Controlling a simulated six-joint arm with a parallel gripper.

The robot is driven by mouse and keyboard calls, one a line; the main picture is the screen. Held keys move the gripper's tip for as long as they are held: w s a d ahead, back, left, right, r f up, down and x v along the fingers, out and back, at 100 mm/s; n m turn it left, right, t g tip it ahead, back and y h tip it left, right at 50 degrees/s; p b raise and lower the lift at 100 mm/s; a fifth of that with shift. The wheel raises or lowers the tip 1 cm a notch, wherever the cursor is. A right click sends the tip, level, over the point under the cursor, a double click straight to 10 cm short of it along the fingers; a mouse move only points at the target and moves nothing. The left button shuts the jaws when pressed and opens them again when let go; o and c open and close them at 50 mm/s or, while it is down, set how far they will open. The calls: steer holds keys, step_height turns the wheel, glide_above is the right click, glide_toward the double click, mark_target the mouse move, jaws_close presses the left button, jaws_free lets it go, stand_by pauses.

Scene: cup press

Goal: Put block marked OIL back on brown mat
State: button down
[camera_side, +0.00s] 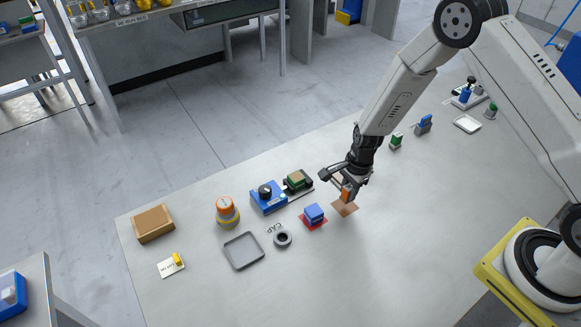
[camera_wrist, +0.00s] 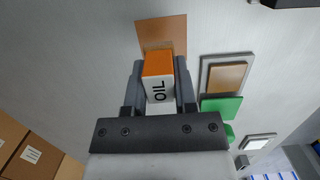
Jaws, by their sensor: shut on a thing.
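The block marked OIL (camera_wrist: 158,80) has an orange top and a white face with black letters. It stands between the two dark fingers of my gripper (camera_wrist: 160,76), which is shut on it. In the side view the orange block (camera_side: 346,194) shows under my gripper (camera_side: 347,188), over the back part of the brown mat (camera_side: 346,209). In the wrist view the brown mat (camera_wrist: 163,30) extends beyond the block, and the block covers part of its near edge. I cannot tell whether the block touches the mat.
A blue block (camera_side: 314,212) on a red mat (camera_side: 309,224) stands just left of the brown mat. A blue device (camera_side: 268,199), a dark ring (camera_side: 282,239) and an empty grey tray (camera_side: 243,251) are farther left. The table in front of the mat is clear.

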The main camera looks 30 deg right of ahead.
mark_target(347, 197)
steer(key=shift+w+f, duration=0.1)
steer(key=shift+f, duration=1.55)
steer(key=shift+f, duration=0.15)
steer(key=shift+c, duration=2)
jaws_free()
step_height(347, 197, up, 12)
steer(key=d, duration=0.1)
steer(key=shift+d, duration=0.4)
